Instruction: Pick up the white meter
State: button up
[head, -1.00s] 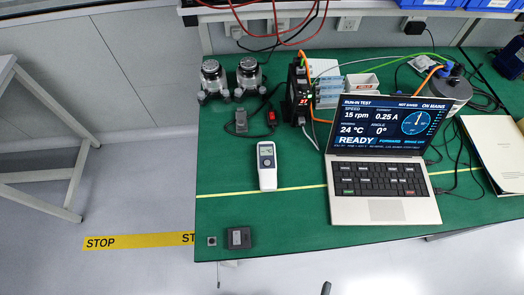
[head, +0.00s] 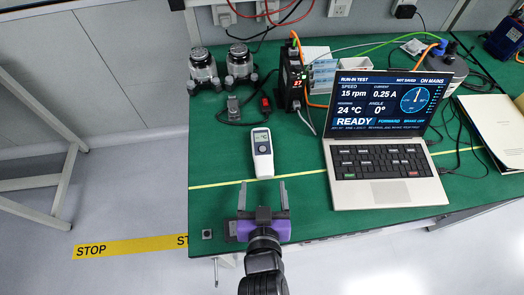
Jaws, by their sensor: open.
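The white meter (head: 262,152) is a handheld device with a small screen and a dark keypad area. Nothing shows between the fingers. The fingertips look close to the meter, but I cannot tell their height above the table.
An open laptop (head: 385,180) stands right of the meter. Behind are a black device (head: 294,82), two round machines (head: 203,70) and a red-tipped cable (head: 266,103). A dark box (head: 230,232) is partly hidden by my gripper.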

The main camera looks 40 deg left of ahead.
aim_at(264, 168)
jog(key=x, duration=0.7)
jog(key=shift+w+a+r, duration=0.1)
jog(key=shift+w+r, duration=0.1)
jog(key=shift+w, duration=0.15)
jog(key=shift+c, duration=0.4)
grip_shut()
jog(key=shift+r, duration=0.15)
